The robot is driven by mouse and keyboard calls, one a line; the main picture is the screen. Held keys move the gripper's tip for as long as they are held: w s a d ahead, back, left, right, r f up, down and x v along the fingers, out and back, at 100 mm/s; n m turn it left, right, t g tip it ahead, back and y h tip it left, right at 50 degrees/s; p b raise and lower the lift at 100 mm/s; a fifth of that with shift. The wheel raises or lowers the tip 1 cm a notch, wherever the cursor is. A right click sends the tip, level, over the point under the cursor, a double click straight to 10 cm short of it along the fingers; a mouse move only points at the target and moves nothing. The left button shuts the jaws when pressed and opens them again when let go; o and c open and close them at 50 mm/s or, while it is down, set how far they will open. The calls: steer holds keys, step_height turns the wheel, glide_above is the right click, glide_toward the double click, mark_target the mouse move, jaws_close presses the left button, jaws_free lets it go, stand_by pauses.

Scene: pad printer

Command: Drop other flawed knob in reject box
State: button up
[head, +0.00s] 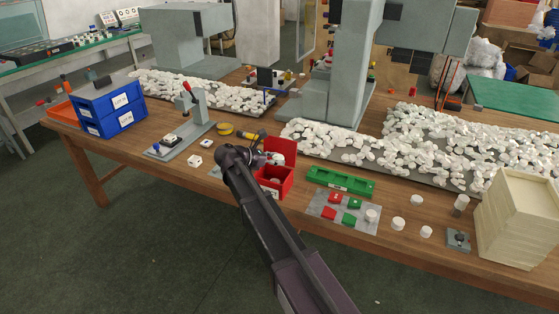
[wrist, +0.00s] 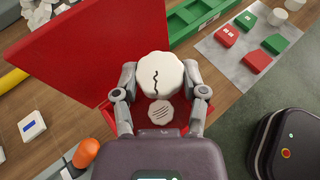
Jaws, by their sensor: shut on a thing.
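A white scalloped knob (wrist: 160,75) with a dark crack line across its top sits between the two fingers of my gripper (wrist: 160,90) in the wrist view. My gripper is shut on it, above the open red reject box (head: 271,189). The box's raised lid (wrist: 95,45) stands to the left in the wrist view. A second white knob (wrist: 161,112) with scratch lines lies inside the box, below the held one. In the head view my gripper (head: 262,160) is at the box, and my arm partly hides the box and the held knob.
A green tray (head: 340,182) and a grey mat (head: 318,213) with red and green pieces lie right of the box. Several white knobs (head: 398,223) stand further right. A lever press (head: 191,108) and blue bins (head: 112,108) are left. White heaps (head: 410,150) lie behind.

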steer(key=o, duration=0.9)
steer(key=shift+w, duration=0.1)
